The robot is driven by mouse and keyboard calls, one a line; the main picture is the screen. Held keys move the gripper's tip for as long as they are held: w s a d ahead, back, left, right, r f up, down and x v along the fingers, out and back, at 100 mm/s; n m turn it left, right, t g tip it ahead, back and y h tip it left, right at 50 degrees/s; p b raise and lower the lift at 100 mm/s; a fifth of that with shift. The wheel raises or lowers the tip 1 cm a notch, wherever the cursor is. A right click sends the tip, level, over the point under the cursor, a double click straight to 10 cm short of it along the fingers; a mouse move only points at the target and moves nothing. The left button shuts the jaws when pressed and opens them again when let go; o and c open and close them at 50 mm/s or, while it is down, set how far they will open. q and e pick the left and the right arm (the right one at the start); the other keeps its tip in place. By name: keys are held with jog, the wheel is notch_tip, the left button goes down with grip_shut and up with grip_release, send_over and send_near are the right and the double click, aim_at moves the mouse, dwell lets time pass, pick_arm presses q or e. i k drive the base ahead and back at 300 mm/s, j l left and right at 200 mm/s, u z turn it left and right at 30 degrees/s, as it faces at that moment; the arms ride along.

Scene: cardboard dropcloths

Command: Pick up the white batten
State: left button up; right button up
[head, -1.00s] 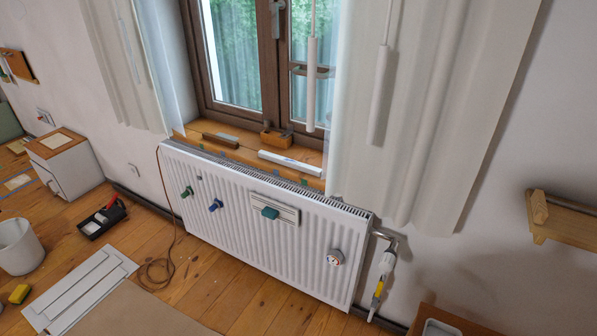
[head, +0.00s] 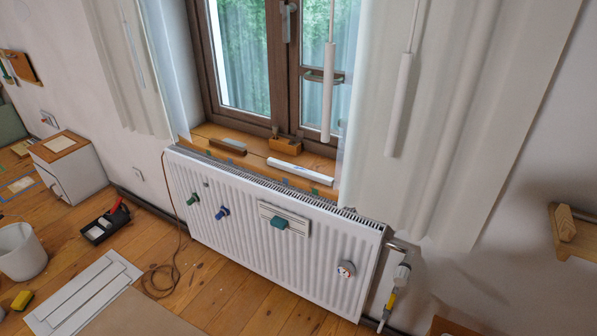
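A white batten (head: 299,172) lies on the wooden windowsill (head: 312,153) above the radiator (head: 270,236). It is a long, narrow bar with a small blue mark on it, lying lengthwise along the sill. It lies apart from the wooden block beside it. Neither of my grippers is in view, so their states cannot be seen.
A wooden block (head: 285,145) and a brown brush-like item (head: 228,145) share the sill. White rods (head: 328,93) hang by the window and the curtain (head: 455,110). A bin (head: 20,252), a black tray (head: 105,223) and white panels (head: 82,292) stand or lie on the floor.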

aim_at(300, 170)
jog(key=i+j+z, duration=0.2)
jog(key=i+j, duration=0.15)
jog(key=i+j+z, duration=0.25)
jog(key=j, duration=0.25)
jog(key=i+j+z, duration=0.2)
jog(key=i+j, duration=0.15)
jog(key=j, duration=0.15)
